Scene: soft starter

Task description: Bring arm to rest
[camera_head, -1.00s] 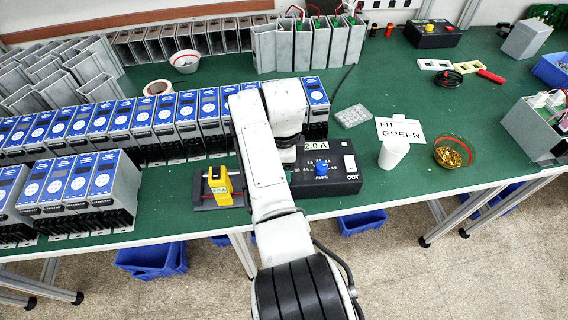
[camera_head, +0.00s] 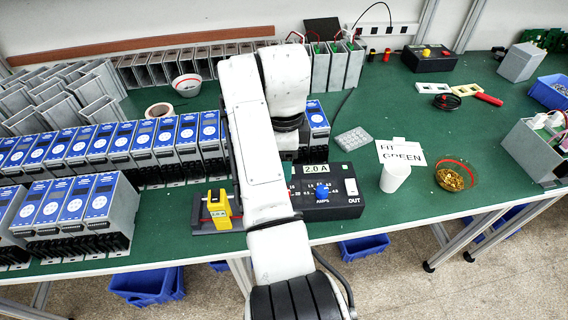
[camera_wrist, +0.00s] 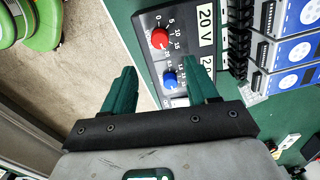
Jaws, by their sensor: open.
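My gripper (camera_wrist: 161,92) shows in the wrist view with its two green fingers apart and nothing between them. It is over the front edge of the green table, near the black control box (camera_wrist: 148,40) with a red knob (camera_wrist: 160,38) and a blue knob (camera_wrist: 170,79). One finger overlaps the box in that view; I cannot tell the gap. In the head view my white arm (camera_head: 262,150) reaches up across the bench, and my gripper is hidden behind it. The box (camera_head: 335,205), labelled 2.0 A, sits just right of the arm.
Blue-faced starter units (camera_head: 105,140) stand in rows left of the arm. A yellow device (camera_head: 220,209) sits close to the arm. A white cup (camera_head: 395,177) and a glass bowl (camera_head: 454,177) stand to the right. The green table (camera_head: 425,215) is clear at its right front.

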